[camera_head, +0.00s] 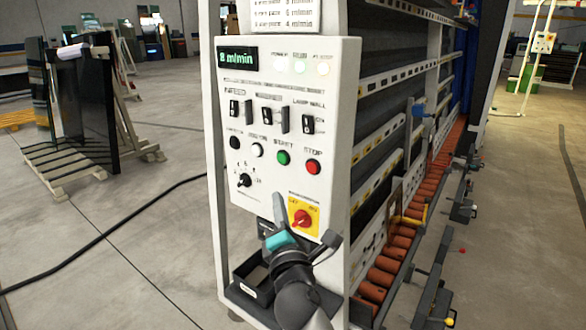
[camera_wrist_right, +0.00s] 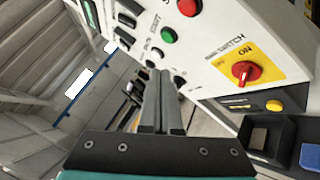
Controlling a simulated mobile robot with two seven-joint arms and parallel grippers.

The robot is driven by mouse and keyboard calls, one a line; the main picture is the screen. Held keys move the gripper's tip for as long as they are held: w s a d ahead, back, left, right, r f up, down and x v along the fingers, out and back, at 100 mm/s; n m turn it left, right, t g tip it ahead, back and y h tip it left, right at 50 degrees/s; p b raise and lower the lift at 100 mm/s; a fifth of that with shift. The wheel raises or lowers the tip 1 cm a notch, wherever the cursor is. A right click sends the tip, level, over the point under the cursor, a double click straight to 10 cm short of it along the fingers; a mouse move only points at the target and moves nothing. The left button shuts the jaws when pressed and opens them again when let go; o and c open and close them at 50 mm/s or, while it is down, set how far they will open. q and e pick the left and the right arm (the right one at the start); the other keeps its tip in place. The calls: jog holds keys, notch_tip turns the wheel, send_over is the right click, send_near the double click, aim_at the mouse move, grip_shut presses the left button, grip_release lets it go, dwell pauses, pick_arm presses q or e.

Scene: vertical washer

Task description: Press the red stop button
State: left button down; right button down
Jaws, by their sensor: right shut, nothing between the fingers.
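The red stop button (camera_head: 313,167) is on the white control panel (camera_head: 262,165), right of the green start button (camera_head: 283,157). In the right wrist view the stop button (camera_wrist_right: 188,7) shows at the top edge, with the green button (camera_wrist_right: 168,35) below and left of it. My right gripper (camera_head: 278,205) is in front of the lower panel, below the stop button and apart from it. In the right wrist view my right gripper (camera_wrist_right: 161,75) has its fingers together with nothing between them. My left gripper is not in view.
A red rotary switch on a yellow plate (camera_head: 303,217) sits right of my right gripper. A black open box (camera_head: 250,280) is below the panel. The washer's orange rollers (camera_head: 405,230) run back at the right. Open floor (camera_head: 120,255) lies to the left with a black cable.

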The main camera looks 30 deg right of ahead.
aim_at(307, 164)
jog(key=r, duration=0.2)
jog(key=shift+s+a+r+h, duration=0.15)
jog(key=shift+s+r+h, duration=0.15)
jog(key=shift+s+r, duration=0.05)
jog(key=shift+w+d+p, duration=0.1)
jog(key=shift+w+d, duration=0.45)
jog(key=shift+d, duration=0.8)
jog(key=shift+w+d+p, duration=0.15)
jog(key=shift+w+d, duration=0.45)
jog(key=shift+d, duration=0.8)
jog(key=shift+w+d+p, duration=0.1)
jog(key=shift+w+d, duration=0.45)
jog(key=shift+d, duration=0.8)
jog(key=shift+d, duration=0.1)
jog(key=shift+w+d, duration=0.15)
jog(key=shift+d, duration=0.1)
jog(key=shift+w+d, duration=0.2)
jog(key=shift+d, duration=0.3)
jog(key=shift+s+a, duration=0.35)
jog(key=shift+a, duration=0.5)
